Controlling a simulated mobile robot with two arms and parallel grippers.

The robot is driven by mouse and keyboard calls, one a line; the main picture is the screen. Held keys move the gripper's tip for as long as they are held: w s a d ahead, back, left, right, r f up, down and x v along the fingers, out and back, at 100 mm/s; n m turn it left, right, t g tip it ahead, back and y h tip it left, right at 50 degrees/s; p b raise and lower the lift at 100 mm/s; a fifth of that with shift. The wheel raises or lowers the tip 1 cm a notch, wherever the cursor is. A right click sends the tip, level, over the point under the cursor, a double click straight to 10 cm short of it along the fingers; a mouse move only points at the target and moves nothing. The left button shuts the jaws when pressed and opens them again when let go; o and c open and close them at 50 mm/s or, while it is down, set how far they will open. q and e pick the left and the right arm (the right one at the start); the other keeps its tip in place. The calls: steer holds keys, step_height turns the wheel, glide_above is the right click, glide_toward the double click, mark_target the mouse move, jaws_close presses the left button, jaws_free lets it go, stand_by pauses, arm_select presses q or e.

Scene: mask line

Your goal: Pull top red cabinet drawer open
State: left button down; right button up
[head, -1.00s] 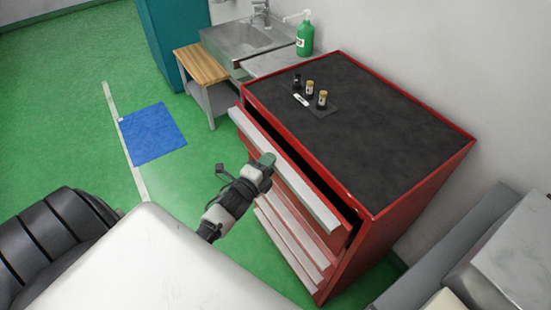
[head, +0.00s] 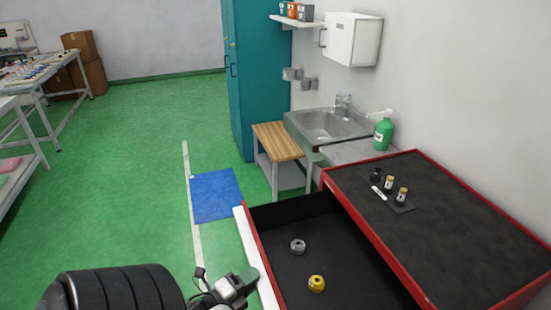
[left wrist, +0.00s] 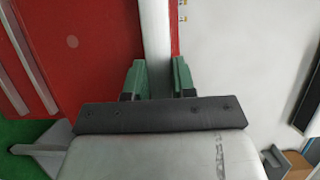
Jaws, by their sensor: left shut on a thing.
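The red cabinet (head: 452,228) stands at the right of the head view with a black top. Its top drawer (head: 335,243) is pulled well out, and its dark inside shows. A long white handle strip (head: 247,240) runs along the drawer front. My left gripper (head: 250,277) is at this strip near the bottom of the head view. In the left wrist view, the green fingers of my left gripper (left wrist: 158,77) stand on both sides of the white handle strip (left wrist: 155,35) and are shut on it. My right gripper is not in view.
A grey roll (head: 298,246) and a yellow roll (head: 316,284) lie in the drawer. Small bottles (head: 389,183) stand on the cabinet top. A wooden-topped stand (head: 278,142) and a sink (head: 328,124) are behind. Green floor at the left is clear around a blue mat (head: 215,195).

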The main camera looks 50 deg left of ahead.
arm_select(q)
steer(key=shift+s+a+f, duration=0.15)
steer(key=shift+s+a, duration=0.1)
steer(key=shift+s, duration=0.55)
steer(key=shift+s+a+f, duration=0.1)
steer(key=shift+s+a, duration=0.2)
steer(key=shift+s, duration=0.45)
steer(key=shift+s+a+f, duration=0.15)
steer(key=shift+s+a, duration=0.1)
steer(key=shift+s, duration=0.55)
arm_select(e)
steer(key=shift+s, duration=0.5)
arm_select(q)
steer(key=c, duration=1.1)
jaws_free()
steer(key=shift+c, duration=0.2)
steer(key=shift+o, duration=0.7)
steer(key=shift+w+r, duration=0.15)
steer(key=s+b, duration=0.2)
steer(key=s, duration=0.9)
steer(key=shift+b, duration=0.4)
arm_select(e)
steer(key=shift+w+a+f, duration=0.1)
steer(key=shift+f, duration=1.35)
arm_select(q)
steer(key=shift+w, duration=0.1)
